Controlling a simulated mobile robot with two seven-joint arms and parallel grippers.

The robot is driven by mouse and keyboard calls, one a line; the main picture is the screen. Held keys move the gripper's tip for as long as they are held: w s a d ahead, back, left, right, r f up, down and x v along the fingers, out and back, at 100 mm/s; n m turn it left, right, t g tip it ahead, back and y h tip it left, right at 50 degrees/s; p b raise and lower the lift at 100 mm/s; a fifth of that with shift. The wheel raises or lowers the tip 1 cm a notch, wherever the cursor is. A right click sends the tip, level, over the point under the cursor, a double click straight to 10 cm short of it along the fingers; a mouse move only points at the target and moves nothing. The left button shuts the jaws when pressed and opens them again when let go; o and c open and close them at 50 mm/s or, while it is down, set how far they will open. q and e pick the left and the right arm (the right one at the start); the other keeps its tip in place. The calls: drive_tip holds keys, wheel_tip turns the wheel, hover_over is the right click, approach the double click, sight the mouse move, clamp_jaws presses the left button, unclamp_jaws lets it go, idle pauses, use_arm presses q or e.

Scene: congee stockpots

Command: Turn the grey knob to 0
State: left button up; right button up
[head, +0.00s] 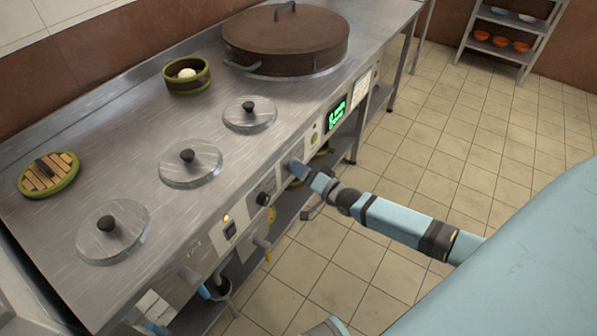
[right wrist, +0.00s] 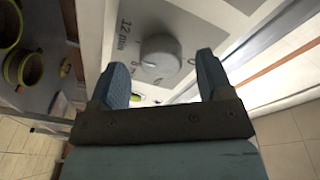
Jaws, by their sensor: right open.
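The round grey knob (right wrist: 160,57) sits on a light panel in the right wrist view, with "12 min" printed to its left and other marks around it. I cannot tell which mark it points to. My right gripper (right wrist: 162,66) is open, with one blue finger to each side of the knob and visible gaps between. In the head view my right gripper (head: 296,169) is at the front panel of the steel counter and hides the grey knob. My left gripper is not in view.
A black knob (head: 263,198), a switch (head: 230,229) and a green display (head: 337,112) share the front panel. The tiled floor in front is clear.

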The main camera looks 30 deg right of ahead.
drive_tip(key=shift+x, duration=0.8)
drive_tip(key=c, duration=0.9)
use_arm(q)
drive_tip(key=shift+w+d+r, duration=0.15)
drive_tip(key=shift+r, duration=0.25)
